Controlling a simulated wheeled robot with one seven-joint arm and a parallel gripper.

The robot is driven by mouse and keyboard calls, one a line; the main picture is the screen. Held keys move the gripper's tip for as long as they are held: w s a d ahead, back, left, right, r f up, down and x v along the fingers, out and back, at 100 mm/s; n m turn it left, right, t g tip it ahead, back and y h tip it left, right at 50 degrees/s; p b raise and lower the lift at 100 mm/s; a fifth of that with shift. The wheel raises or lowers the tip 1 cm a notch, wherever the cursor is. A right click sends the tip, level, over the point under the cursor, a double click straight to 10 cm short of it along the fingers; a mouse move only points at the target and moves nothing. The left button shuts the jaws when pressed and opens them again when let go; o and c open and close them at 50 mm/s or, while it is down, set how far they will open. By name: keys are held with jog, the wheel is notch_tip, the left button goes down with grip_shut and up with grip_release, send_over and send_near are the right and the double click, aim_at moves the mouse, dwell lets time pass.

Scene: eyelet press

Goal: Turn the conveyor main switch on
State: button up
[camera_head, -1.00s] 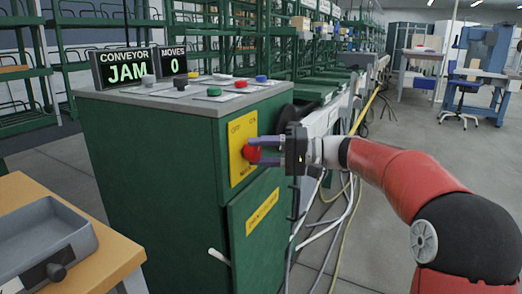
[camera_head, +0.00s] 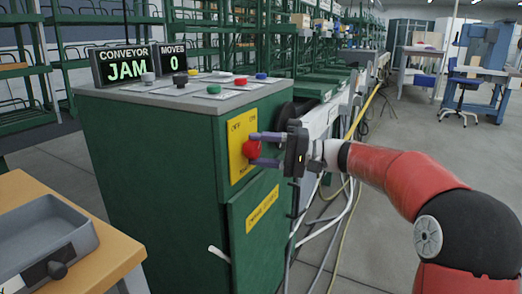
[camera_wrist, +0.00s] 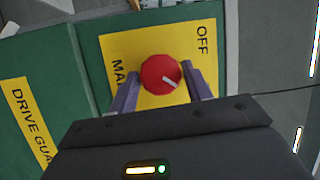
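The main switch is a red round knob (camera_head: 252,149) on a yellow plate (camera_head: 236,171) on the side of the green cabinet. In the wrist view the knob (camera_wrist: 158,72) has a white pointer line slanting to the lower right, away from the OFF label at the upper right. The ON label shows at the plate's top right in the head view and is hidden in the wrist view. My gripper (camera_head: 263,149) is open, with one finger on each side of the knob. Small gaps show between the fingers (camera_wrist: 161,86) and the knob.
A drive-guard door with a white handle (camera_head: 219,254) is below the switch. Cables hang at the right; a grey tray (camera_head: 40,245) stands at lower left.

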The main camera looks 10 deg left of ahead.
jog(key=o, duration=0.3)
jog(key=shift+d, duration=0.1)
jog(key=d, duration=0.7)
jog(key=shift+w+d+f, duration=0.2)
jog(key=shift+d, duration=0.1)
